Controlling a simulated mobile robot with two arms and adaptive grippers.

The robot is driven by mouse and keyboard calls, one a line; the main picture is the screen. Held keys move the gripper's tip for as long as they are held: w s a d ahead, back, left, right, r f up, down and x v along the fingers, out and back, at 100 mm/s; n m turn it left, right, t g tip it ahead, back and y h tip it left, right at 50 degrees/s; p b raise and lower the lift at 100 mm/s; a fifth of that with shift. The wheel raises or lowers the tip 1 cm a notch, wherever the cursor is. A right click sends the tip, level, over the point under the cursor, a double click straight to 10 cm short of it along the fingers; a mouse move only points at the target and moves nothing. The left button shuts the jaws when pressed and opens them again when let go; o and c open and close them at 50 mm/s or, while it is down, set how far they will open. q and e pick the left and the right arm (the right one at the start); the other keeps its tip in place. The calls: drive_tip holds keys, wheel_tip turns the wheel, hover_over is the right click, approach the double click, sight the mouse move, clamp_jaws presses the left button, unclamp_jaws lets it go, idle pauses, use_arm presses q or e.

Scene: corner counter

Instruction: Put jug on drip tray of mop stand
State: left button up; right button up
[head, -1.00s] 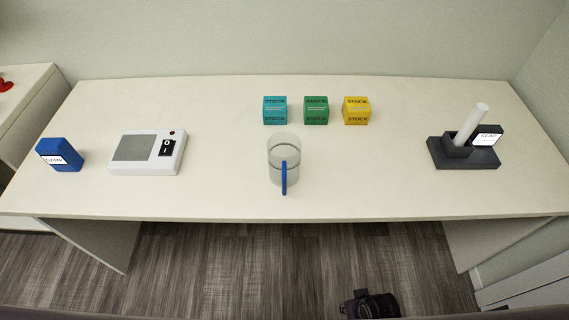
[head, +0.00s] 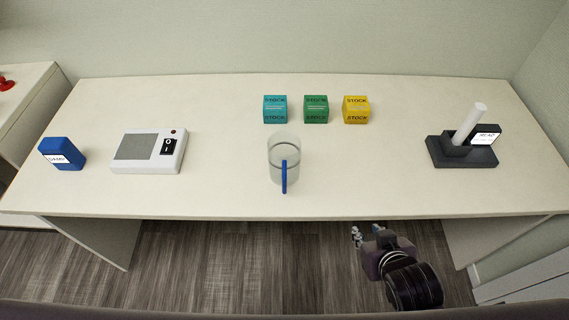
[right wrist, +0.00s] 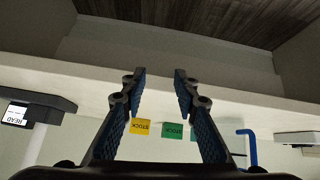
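The jug (head: 276,162) is clear with a blue handle and stands upright near the counter's front middle, handle facing me. In the right wrist view its blue handle (right wrist: 250,146) shows at the right. A dark stand (head: 462,159), apparently the mop stand, sits at the right with a white rod leaning in its holder and a small label. Its low flat base shows; I cannot tell which part is the drip tray. My right gripper (head: 367,233) is open and empty in front of the counter, right of the jug. My left gripper is not in view.
Teal (head: 275,109), green (head: 316,109) and yellow (head: 356,110) STOCK blocks stand behind the jug. A white device (head: 148,151) with a switch and a blue block (head: 62,153) are at the left. The counter (head: 375,170) is clear between jug and stand.

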sight(284, 181)
drive_tip(key=w, duration=0.1)
drive_tip(key=w+a+r+t, duration=0.1)
drive_tip(key=w+t, duration=0.1)
drive_tip(key=shift+w+a+r+y, duration=0.3)
drive_tip(key=shift+w+r, duration=0.05)
drive_tip(key=shift+w, duration=0.05)
drive_tip(key=w+a+r+t, duration=0.1)
drive_tip(key=a+t+y, duration=0.1)
drive_tip(key=w+a+r+n+t+y, duration=0.1)
drive_tip(key=shift+w+a+r, duration=0.3)
drive_tip(key=shift+a, duration=0.05)
drive_tip(key=a+r+y, duration=0.1)
drive_tip(key=a+n+t+y, duration=0.1)
drive_tip(key=a, duration=0.1)
drive_tip(key=a+r+n+y, duration=0.1)
drive_tip(key=a, duration=0.1)
drive_tip(key=shift+r+t, duration=0.3)
drive_tip(key=shift+t, duration=0.1)
drive_tip(key=s+a+r+n+y, duration=0.2)
drive_tip(key=s+a+y, duration=0.15)
drive_tip(key=a, duration=0.25)
drive_tip(key=shift+y, duration=0.55)
drive_tip(key=x, duration=0.2)
drive_tip(key=p+x, duration=0.1)
drive_tip(key=x, duration=0.5)
drive_tip(key=shift+w+d+f, duration=0.2)
drive_tip(key=shift+f, duration=0.15)
clamp_jaws()
